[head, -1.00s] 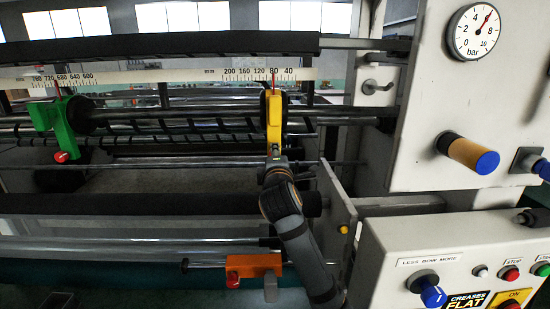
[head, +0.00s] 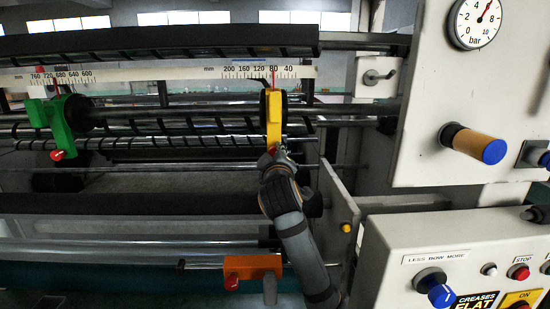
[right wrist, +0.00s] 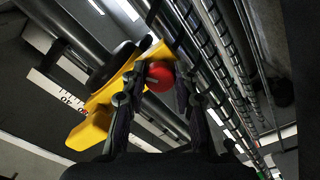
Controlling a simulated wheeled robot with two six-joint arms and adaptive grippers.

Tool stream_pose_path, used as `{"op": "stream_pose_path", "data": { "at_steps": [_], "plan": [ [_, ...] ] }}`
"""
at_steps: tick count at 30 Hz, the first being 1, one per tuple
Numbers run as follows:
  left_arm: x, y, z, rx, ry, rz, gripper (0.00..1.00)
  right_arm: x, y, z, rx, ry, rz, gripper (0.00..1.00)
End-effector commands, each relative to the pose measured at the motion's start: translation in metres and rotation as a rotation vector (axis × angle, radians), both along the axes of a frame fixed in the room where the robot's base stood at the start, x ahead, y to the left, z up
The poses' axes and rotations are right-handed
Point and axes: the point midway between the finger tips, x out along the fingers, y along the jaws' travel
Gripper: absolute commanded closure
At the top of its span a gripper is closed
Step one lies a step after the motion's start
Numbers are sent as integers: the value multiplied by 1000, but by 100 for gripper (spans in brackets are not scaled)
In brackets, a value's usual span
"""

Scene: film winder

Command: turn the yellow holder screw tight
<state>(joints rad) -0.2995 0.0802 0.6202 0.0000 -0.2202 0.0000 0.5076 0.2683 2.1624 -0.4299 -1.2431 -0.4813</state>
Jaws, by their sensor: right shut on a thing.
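The yellow holder (head: 274,118) hangs on the horizontal bar, under the 80 area of the white mm scale. It shows large and tilted in the right wrist view (right wrist: 98,118). Its red screw knob (right wrist: 160,77) sits at the holder's lower end, with a pale line across its face. My right gripper (head: 277,155) reaches up from below to that end. In the right wrist view its two dark fingers (right wrist: 156,84) stand on either side of the knob, and it is shut on it. In the head view the gripper mostly hides the knob. My left gripper is out of view.
A green holder (head: 52,122) with a red knob is on the same bar at the left. An orange block (head: 252,266) sits on a lower rod. The white control panel (head: 400,245) and a yellow-and-blue handle (head: 475,146) stand at the right.

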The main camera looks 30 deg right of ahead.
Motion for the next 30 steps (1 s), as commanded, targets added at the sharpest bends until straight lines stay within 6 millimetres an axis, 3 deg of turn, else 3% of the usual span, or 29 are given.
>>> {"op": "stream_pose_path", "data": {
  "at_steps": [19,20,21,24,30],
  "plan": [
    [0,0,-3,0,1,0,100,1,0,-7,48,-10,-1,100],
    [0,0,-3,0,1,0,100,1,0,-7,48,-10,-1,68],
    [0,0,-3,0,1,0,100,1,0,-7,48,-10,-1,63],
    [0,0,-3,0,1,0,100,1,0,-6,46,-13,0,49],
    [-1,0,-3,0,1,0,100,1,0,-3,42,-17,0,48]
  ]
}}
